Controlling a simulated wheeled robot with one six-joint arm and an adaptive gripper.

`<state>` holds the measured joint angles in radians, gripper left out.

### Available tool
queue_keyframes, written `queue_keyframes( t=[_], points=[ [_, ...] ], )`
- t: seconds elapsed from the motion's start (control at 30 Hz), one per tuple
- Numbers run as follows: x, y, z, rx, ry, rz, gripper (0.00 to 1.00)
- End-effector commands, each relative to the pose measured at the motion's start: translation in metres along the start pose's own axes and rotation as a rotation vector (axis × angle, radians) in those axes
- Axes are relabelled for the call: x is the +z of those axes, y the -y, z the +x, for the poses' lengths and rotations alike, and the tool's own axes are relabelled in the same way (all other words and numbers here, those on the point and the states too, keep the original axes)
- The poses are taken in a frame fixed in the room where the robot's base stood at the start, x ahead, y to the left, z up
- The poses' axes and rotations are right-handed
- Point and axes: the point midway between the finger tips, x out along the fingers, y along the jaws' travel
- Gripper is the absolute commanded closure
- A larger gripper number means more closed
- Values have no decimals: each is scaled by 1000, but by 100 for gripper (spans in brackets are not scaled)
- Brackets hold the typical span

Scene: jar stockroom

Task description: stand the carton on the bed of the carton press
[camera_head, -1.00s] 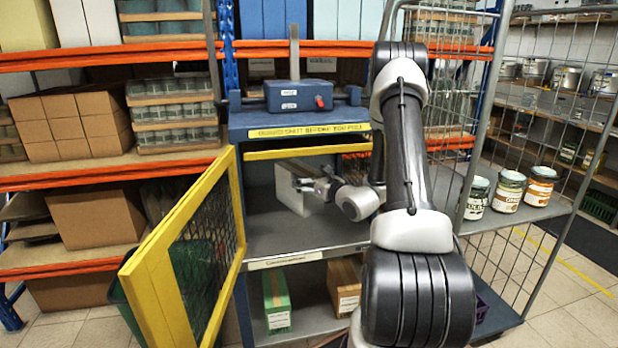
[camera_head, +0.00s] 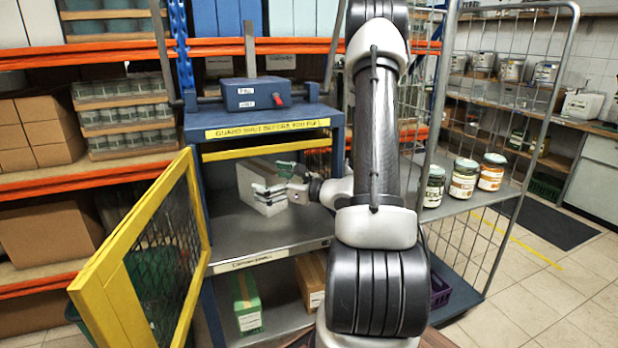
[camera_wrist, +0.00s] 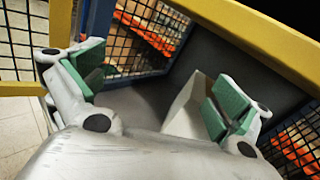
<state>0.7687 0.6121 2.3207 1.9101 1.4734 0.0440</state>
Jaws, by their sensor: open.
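The pale carton (camera_head: 249,183) stands upright on the grey bed (camera_head: 228,232) of the carton press, under the blue press frame (camera_head: 195,134). My gripper (camera_head: 273,180) is open at the carton's right side, its fingers overlapping the carton in the head view. In the wrist view the green-padded fingers of my gripper (camera_wrist: 157,82) are spread wide. The carton (camera_wrist: 188,101) shows there beside the right finger, which hides part of it. No grip on it shows. The press's yellow mesh gate (camera_head: 110,262) stands swung open to the left.
A green carton (camera_head: 246,303) and a brown carton (camera_head: 311,276) sit on the shelf below the bed. A wire cage trolley (camera_head: 476,210) with three jars stands at the right. Loaded racking (camera_head: 60,183) is at the left. Yellow bars edge the press opening.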

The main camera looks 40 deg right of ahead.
Motion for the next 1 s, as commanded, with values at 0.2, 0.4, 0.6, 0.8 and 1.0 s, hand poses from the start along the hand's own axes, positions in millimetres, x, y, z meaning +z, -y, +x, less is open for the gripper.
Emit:
queue_keyframes(
  t=[0.2,0.4,0.6,0.8,1.0],
  points=[
    [70,-133,-19,525,-33,-342,0],
    [88,-208,-84,945,-94,-732,0],
    [90,-221,-154,1274,-174,-1199,0],
    [104,-185,-202,1479,-271,-1717,0],
    [130,-147,-220,1538,-359,-2112,0]
  ],
)
